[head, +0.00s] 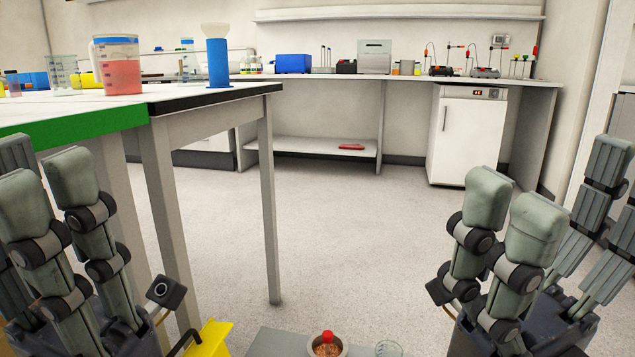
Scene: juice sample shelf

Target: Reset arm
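My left gripper (32,168) is at the lower left, beside the green-edged table, with its fingers pointing up. Its outer finger is cut off by the picture edge, but the fingers stand apart with nothing seen between them. My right gripper (560,185) is at the lower right with its fingers pointing up and spread wide. It is empty, and the open floor lies behind it. Neither gripper is seen touching any object.
The table (205,98) at left bears a jug of red juice (122,76), a blue cylinder (218,63) and beakers. At the bottom, a grey surface (272,343) holds a bowl (327,347) and a clear glass (388,349). Clear floor spreads before the back bench (340,77) and white cabinet (466,136).

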